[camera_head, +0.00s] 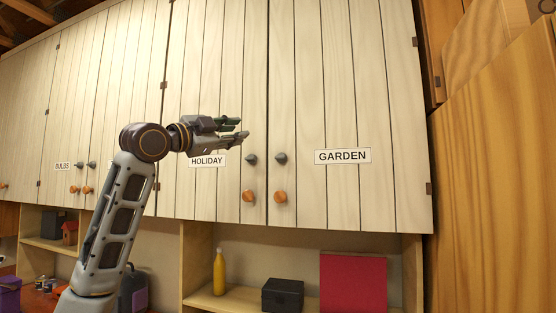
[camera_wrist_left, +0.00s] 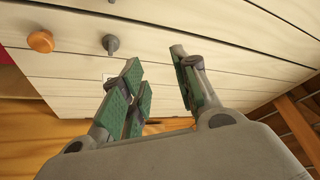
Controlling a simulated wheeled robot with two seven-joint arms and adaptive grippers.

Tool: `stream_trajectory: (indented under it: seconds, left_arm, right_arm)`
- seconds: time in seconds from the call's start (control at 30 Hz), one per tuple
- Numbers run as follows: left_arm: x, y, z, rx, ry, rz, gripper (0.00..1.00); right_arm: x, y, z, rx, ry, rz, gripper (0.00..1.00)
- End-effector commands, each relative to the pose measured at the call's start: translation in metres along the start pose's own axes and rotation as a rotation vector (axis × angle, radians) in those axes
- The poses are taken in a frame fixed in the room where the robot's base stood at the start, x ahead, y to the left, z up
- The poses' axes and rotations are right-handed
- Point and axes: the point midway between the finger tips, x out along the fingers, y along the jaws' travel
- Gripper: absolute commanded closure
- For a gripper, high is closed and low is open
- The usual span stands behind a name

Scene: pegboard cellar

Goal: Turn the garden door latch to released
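The garden door (camera_head: 345,100) is a pale plank cupboard door with a white GARDEN label (camera_head: 343,156). Near its left edge sit a dark grey knob (camera_head: 281,158) and, below it, an orange knob (camera_head: 280,197); which one is the latch I cannot tell. My left gripper (camera_head: 243,129) is in front of the neighbouring Holiday door, above and left of the garden door's knobs. Its fingers (camera_wrist_left: 157,66) are spread and empty in the left wrist view. That view also shows a grey knob (camera_wrist_left: 110,44) and an orange knob (camera_wrist_left: 40,41), apart from the fingers. My right gripper is out of view.
The Holiday door (camera_head: 215,70) has its own grey knob (camera_head: 252,160) and orange knob (camera_head: 248,197) close beside the garden ones. Below is a shelf with a yellow bottle (camera_head: 219,272), a black box (camera_head: 283,295) and a red panel (camera_head: 353,284). A wooden panel (camera_head: 500,170) stands at right.

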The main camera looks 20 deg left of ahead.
Motion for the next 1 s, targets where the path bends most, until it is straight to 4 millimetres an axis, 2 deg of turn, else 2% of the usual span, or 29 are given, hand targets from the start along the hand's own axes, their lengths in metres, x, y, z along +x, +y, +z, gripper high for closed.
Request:
stream_trajectory:
  seconds: [0.27,0.7,1.0]
  left_arm:
    - [-0.005,0.022,-0.003,0.118,-0.005,0.092,0.7]
    - [-0.011,0.054,0.011,0.39,-0.031,0.249,0.7]
    - [-0.011,0.056,0.014,0.518,-0.022,0.266,0.7]
  right_arm:
    - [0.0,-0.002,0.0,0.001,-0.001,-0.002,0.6]
    - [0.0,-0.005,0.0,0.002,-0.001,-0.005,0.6]
    - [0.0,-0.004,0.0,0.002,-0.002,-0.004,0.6]
